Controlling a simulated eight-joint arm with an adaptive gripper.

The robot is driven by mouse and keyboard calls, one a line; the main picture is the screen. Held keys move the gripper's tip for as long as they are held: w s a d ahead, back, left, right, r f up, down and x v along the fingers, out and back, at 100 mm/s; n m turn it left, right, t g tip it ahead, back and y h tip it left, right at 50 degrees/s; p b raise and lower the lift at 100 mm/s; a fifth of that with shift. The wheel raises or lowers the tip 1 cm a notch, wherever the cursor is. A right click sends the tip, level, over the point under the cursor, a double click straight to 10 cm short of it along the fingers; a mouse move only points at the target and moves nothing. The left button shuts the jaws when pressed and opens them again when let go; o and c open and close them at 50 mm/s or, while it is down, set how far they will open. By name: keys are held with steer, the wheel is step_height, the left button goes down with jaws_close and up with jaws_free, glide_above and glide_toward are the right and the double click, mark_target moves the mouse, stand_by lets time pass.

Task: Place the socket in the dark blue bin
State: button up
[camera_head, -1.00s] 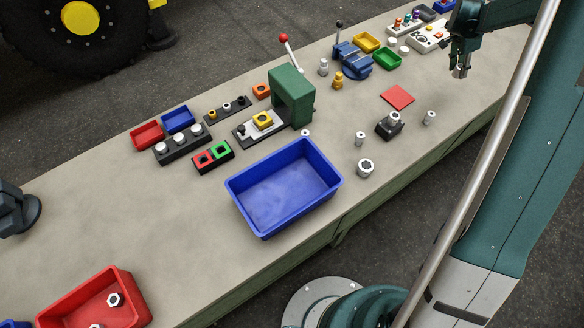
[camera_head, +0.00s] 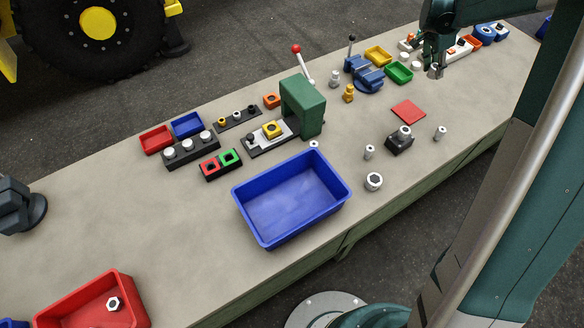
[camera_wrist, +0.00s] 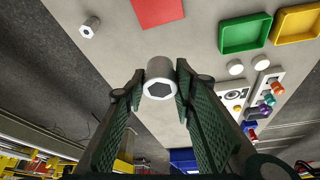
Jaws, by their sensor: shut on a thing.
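My gripper (camera_head: 436,66) is shut on a grey metal socket (camera_wrist: 159,78), held by the fingertips with its hexagonal opening facing the wrist camera. The socket also shows below my gripper in the head view (camera_head: 436,73), above the far right of the bench. A large empty blue bin (camera_head: 292,200) stands mid-bench, well left of my gripper. A small blue bin (camera_head: 187,124) is at the back left. In the wrist view a dark blue shape (camera_wrist: 184,158) lies beyond the fingers, partly hidden by them. I cannot tell which one is the dark blue bin.
A green bin (camera_head: 399,73), a yellow bin (camera_head: 377,56) and a blue vise (camera_head: 364,74) stand left of my gripper. A white button panel (camera_wrist: 238,95) lies beside it. Another socket (camera_wrist: 90,27) stands near the edge.

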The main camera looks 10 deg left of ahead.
steer(key=s+a+r+n+t+y+b, duration=0.1)
steer(key=s+a+n, duration=0.1)
steer(key=s+a, duration=1.1)
steer(key=s+a+r+n+b, duration=0.1)
steer(key=s+a+n, duration=0.1)
steer(key=s+a, duration=1.2)
steer(key=s+a+f+n+y+b, duration=0.1)
steer(key=s+a+n, duration=0.1)
steer(key=s+a, duration=0.5)
steer(key=s+a+f+n+t+b, duration=0.1)
steer(key=s+a+f+n, duration=0.1)
steer(key=s, duration=1)
steer(key=s+a+f+n+y+b, duration=0.1)
steer(key=s+a, duration=0.4)
steer(key=s, duration=0.4)
steer(key=shift+s+f, duration=0.15)
steer(key=shift+f, duration=2.55)
steer(key=shift+f, duration=0.1)
steer(key=b, duration=0.2)
glide_toward(294, 202)
steer(key=shift+w+f, duration=0.4)
steer(key=shift+w, duration=0.35)
steer(key=shift+f+b, duration=0.45)
steer(key=shift+f, duration=1.65)
